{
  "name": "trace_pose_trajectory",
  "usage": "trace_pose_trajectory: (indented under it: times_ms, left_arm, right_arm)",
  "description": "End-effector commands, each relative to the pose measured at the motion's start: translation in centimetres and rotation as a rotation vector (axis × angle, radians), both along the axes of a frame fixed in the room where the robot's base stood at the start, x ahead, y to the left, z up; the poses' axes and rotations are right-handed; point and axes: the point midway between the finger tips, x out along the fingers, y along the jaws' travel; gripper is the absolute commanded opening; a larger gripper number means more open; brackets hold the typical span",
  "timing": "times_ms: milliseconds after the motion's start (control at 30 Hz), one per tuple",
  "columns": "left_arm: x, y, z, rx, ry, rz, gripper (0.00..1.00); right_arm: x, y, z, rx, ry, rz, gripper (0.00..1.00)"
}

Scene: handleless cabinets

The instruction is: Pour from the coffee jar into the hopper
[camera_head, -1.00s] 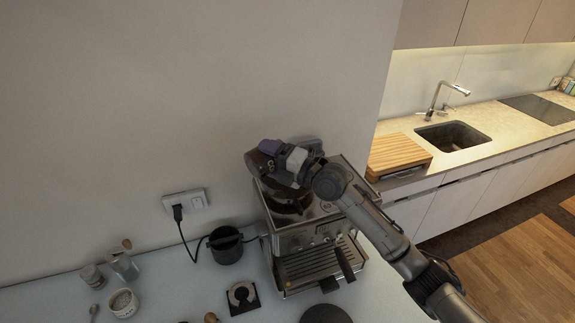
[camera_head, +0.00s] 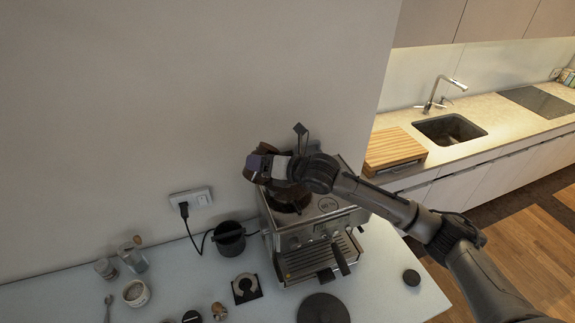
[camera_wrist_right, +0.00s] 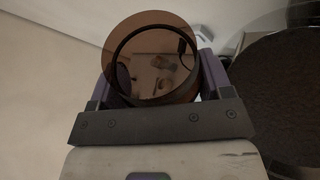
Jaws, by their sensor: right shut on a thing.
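My right gripper (camera_head: 262,166) is shut on the brown coffee jar (camera_head: 265,149), over the top left of the espresso machine (camera_head: 315,231). In the right wrist view the see-through brown jar (camera_wrist_right: 154,58) sits between the two purple-grey fingers, and I look through its round glass. I cannot make out any beans or flow from it. The dark round hopper (camera_head: 289,203) is on top of the machine, just below and right of the jar, partly hidden by the gripper. My left gripper is not in view.
A black knock-out pot (camera_head: 229,241) stands left of the machine, by a wall socket (camera_head: 191,198) with a cable. Small jars, a white cup (camera_head: 136,293) and a spoon lie at left. A wooden board (camera_head: 393,148) is at right.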

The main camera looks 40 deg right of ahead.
Motion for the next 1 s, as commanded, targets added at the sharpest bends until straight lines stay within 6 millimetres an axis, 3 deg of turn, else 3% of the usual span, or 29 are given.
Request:
trace_pose_trajectory:
  times_ms: [33, 167, 333, 500, 1000]
  left_arm:
    - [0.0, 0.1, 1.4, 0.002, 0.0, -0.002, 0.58]
    - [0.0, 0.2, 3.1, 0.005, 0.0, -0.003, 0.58]
    - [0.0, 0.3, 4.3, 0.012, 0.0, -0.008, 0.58]
    - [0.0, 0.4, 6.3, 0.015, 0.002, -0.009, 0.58]
    - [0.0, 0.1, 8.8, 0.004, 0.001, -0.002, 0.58]
  right_arm:
    - [0.0, 0.4, 0.8, -0.039, -0.003, 0.002, 0.4]
    - [0.0, 1.2, 0.8, -0.14, -0.005, 0.001, 0.4]
    - [-0.1, 2.3, -1.3, -0.293, -0.009, 0.002, 0.4]
    - [-0.1, 3.1, -1.4, -0.419, -0.013, 0.0, 0.4]
    - [-0.1, 4.2, -2.5, -0.628, -0.02, -0.001, 0.4]
